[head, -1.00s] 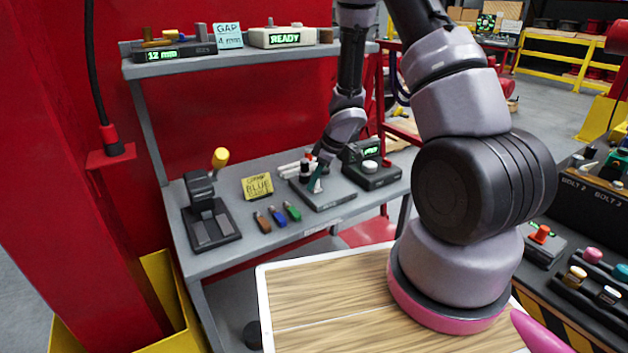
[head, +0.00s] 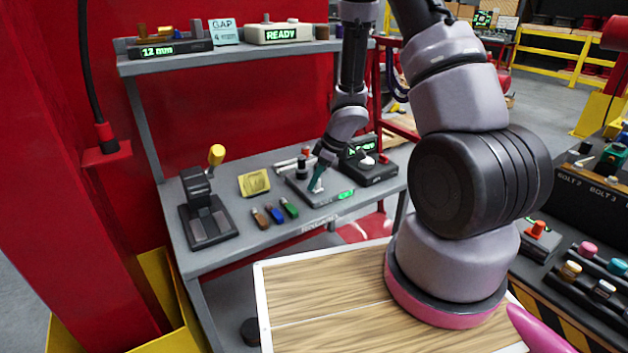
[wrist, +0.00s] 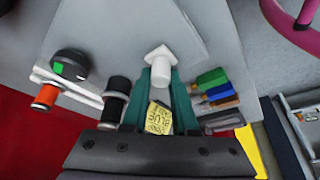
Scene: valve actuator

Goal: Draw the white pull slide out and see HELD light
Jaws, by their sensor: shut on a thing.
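The white pull slide (wrist: 159,62) shows in the wrist view between the teal fingertips of my gripper (wrist: 160,75). My gripper is shut on it. In the head view my gripper (head: 317,182) reaches down onto the flat grey unit (head: 322,200) on the bench, and its fingers mostly hide the slide. A small green display (head: 346,194) is lit at the unit's front right corner; its lettering is too small to read.
A black box with a green display (head: 363,147) and white knob stands just right of my gripper. A yellow note (head: 254,183), several coloured pieces (head: 275,213) and a black lever stand (head: 207,212) lie to the left. A shelf (head: 230,54) runs above.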

